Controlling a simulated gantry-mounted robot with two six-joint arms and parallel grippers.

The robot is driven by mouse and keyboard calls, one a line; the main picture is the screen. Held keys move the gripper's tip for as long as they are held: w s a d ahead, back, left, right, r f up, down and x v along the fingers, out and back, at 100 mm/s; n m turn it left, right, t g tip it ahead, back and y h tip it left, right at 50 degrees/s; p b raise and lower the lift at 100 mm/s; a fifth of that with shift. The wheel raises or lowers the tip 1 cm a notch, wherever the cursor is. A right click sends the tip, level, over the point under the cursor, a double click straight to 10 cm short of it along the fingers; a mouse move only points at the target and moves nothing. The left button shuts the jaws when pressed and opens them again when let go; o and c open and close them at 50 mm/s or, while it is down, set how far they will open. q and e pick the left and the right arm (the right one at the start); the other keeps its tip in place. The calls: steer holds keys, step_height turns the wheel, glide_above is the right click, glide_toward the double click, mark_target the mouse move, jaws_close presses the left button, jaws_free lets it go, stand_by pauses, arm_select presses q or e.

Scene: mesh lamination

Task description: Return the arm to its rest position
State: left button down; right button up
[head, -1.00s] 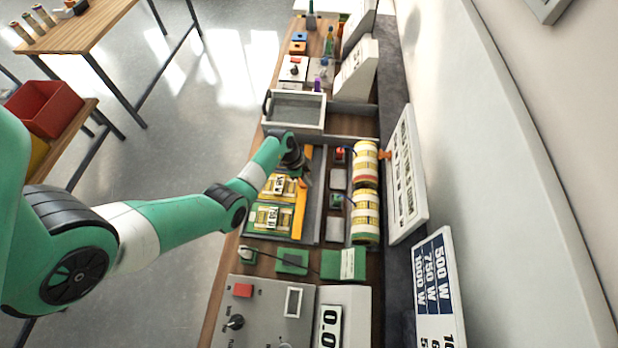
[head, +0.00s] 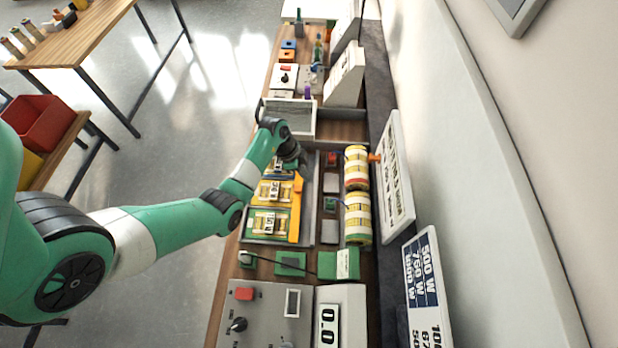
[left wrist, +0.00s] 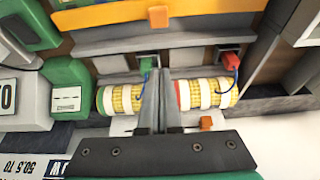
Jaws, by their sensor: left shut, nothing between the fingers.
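My green left arm comes in from the left in the head view. Its gripper (head: 300,161) hangs over the bench near the far end of the grey tray (head: 314,215). In the left wrist view the gripper's two fingers (left wrist: 157,92) are together, with nothing between them. The fingers partly cover the row of striped yellow and white cylinders (left wrist: 205,94), and I cannot tell the exact gap to them. My right gripper is not in view.
The tray holds green boards with yellow parts (head: 268,222) and an orange bar (head: 296,210). Striped cylinders (head: 358,218) lie along its right side. A white-rimmed screen frame (head: 314,118) stands beyond. A grey control box (head: 262,312) is nearer. Open floor lies left of the bench.

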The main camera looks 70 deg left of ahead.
arm_select(q)
steer(key=shift+s+r, duration=0.1)
steer(key=shift+r, duration=0.25)
stand_by(0.3)
